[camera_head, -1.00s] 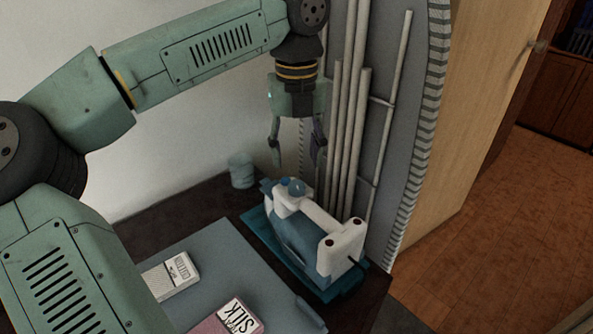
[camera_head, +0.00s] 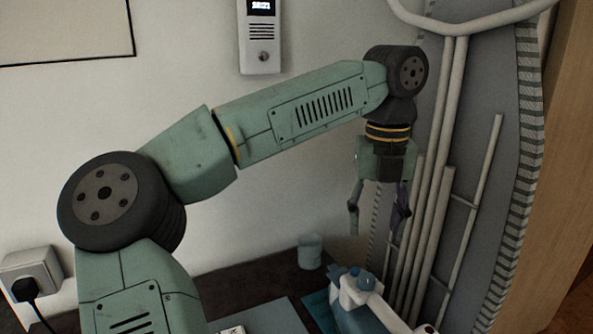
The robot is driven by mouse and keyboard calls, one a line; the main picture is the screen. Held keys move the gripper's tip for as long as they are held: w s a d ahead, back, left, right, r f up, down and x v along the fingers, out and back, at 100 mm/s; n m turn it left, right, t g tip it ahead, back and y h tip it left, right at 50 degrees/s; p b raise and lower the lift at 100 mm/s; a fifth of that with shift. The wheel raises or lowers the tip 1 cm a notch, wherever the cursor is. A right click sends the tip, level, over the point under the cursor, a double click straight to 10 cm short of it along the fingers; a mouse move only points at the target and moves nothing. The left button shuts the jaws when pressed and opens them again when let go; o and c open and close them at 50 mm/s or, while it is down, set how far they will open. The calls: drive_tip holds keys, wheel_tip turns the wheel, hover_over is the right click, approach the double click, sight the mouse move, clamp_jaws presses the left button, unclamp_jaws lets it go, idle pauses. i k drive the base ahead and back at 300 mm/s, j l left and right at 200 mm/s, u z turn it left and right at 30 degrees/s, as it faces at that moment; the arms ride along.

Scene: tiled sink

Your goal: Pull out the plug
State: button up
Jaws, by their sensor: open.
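A black plug (camera_head: 26,289) sits in a white wall socket (camera_head: 40,265) at the lower left edge of the view. Its dark cord runs down out of the frame. My gripper (camera_head: 375,222) hangs at the right, pointing down, open and empty. It is above the blue and white iron (camera_head: 365,306), apart from it and far to the right of the plug. The iron is cut off by the bottom edge.
My arm spans the view between the socket and the gripper. An ironing board (camera_head: 478,150) with metal legs leans at the right. A small pale cup (camera_head: 310,251) stands on the dark table (camera_head: 255,277). A wall intercom (camera_head: 260,38) hangs at the top.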

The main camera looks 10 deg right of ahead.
sight(26, 289)
drive_tip(key=k, duration=1)
